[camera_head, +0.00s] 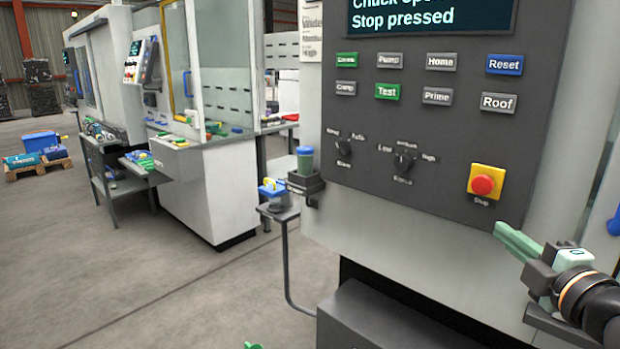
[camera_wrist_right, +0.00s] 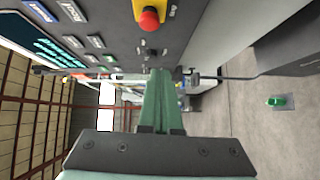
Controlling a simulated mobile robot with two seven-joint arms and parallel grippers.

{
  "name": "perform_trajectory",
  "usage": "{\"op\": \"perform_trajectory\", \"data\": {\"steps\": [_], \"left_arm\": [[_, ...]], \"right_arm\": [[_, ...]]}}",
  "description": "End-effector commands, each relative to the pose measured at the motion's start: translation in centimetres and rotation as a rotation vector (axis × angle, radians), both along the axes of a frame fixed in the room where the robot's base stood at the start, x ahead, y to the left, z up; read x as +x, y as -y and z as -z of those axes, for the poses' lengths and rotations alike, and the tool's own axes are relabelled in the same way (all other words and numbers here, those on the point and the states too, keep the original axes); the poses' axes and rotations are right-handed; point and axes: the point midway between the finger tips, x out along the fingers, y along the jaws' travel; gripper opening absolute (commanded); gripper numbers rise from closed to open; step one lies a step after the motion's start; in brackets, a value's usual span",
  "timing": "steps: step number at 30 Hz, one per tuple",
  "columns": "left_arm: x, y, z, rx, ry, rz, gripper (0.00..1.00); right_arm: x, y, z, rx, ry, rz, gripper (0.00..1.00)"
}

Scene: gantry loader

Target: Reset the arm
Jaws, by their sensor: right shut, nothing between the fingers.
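The control panel (camera_head: 440,130) fills the right of the head view. Its blue Reset button (camera_head: 504,64) is at the upper right. The red stop button (camera_head: 482,184) sits on a yellow base lower right and also shows in the wrist view (camera_wrist_right: 149,20). The screen (camera_head: 430,16) reads "Stop pressed"; its upper line is cut off. My right gripper (camera_head: 503,236) is shut and empty, its green fingers below the stop button and apart from the panel. Its fingers (camera_wrist_right: 157,78) also show in the wrist view.
Two knobs (camera_head: 404,160) sit below. Other machines (camera_head: 205,170) stand further left; the floor (camera_head: 150,290) between is clear.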

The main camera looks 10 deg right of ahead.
Motion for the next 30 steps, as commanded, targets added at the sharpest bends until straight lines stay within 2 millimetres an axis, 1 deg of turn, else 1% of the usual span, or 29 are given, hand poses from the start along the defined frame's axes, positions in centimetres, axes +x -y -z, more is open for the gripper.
{"op": "perform_trajectory", "data": {"steps": [1, 2, 3, 5, 6, 7, 8, 9, 11, 12, 14, 15, 17, 18, 20, 21, 23, 24, 27, 30], "left_arm": [[-0.1, 0.0, 0.1, 0.001, -0.002, 0.000, 0.50], [-0.1, 0.0, 0.1, 0.001, -0.003, 0.000, 0.50], [-0.2, 0.0, 0.2, 0.001, -0.004, 0.000, 0.50], [-0.2, 0.0, 0.2, 0.001, -0.006, 0.000, 0.50], [-0.3, -0.1, 0.2, 0.001, -0.006, 0.000, 0.50], [-0.3, -0.1, 0.2, 0.001, -0.007, 0.000, 0.50], [-0.3, -0.1, 0.2, 0.001, -0.007, 0.000, 0.50], [-0.3, -0.1, 0.2, 0.002, -0.007, -0.001, 0.50], [-0.3, -0.1, 0.2, 0.002, -0.007, -0.001, 0.50], [-0.3, -0.1, 0.2, 0.002, -0.007, -0.001, 0.50], [-0.3, -0.1, 0.2, 0.002, -0.007, -0.001, 0.50], [-0.3, -0.1, 0.2, 0.002, -0.007, -0.001, 0.50], [-0.3, -0.1, 0.2, 0.002, -0.007, -0.001, 0.50], [-0.3, -0.1, 0.2, 0.002, -0.007, -0.001, 0.50], [-0.2, -0.1, 0.2, 0.003, -0.007, -0.002, 0.50], [-0.2, -0.1, 0.2, 0.003, -0.007, -0.002, 0.50], [-0.2, -0.1, 0.2, 0.002, -0.006, -0.002, 0.50], [-0.2, -0.1, 0.2, 0.002, -0.006, -0.002, 0.50], [-0.1, -0.1, 0.2, 0.003, -0.005, -0.001, 0.50], [0.0, -0.1, 0.1, 0.003, -0.002, -0.002, 0.50]], "right_arm": [[0.4, -0.6, 1.8, 0.043, -0.030, -0.016, 0.00], [0.7, -1.0, 2.9, 0.070, -0.048, -0.026, 0.00], [1.0, -1.7, 4.6, 0.114, -0.077, -0.040, 0.00], [1.3, -2.7, 7.5, 0.183, -0.124, -0.059, 0.00], [1.5, -3.4, 9.4, 0.233, -0.156, -0.068, 0.00], [1.5, -4.0, 10.8, 0.271, -0.179, -0.076, 0.00], [1.5, -4.6, 12.3, 0.307, -0.203, -0.081, 0.00], [1.4, -5.3, 14.1, 0.357, -0.234, -0.084, 0.00], [1.1, -6.4, 16.9, 0.433, -0.279, -0.088, 0.00], [0.8, -7.2, 18.8, 0.483, -0.310, -0.088, 0.00], [0.1, -8.4, 21.5, 0.562, -0.355, -0.082, 0.00], [-0.4, -9.2, 23.3, 0.613, -0.383, -0.077, 0.00], [-1.3, -10.4, 25.9, 0.692, -0.426, -0.064, 0.00], [-2.0, -11.1, 27.6, 0.745, -0.455, -0.051, 0.00], [-3.2, -12.4, 30.1, 0.824, -0.496, -0.031, 0.00], [-4.1, -13.1, 31.7, 0.877, -0.523, -0.012, 0.00], [-5.5, -14.4, 34.0, 0.954, -0.561, 0.018, 0.00], [-6.5, -15.2, 35.4, 1.008, -0.586, 0.041, 0.00], [-9.1, -17.1, 38.6, 1.127, -0.640, 0.103, 0.00], [-11.5, -18.8, 41.1, 1.225, -0.682, 0.164, 0.00]]}}
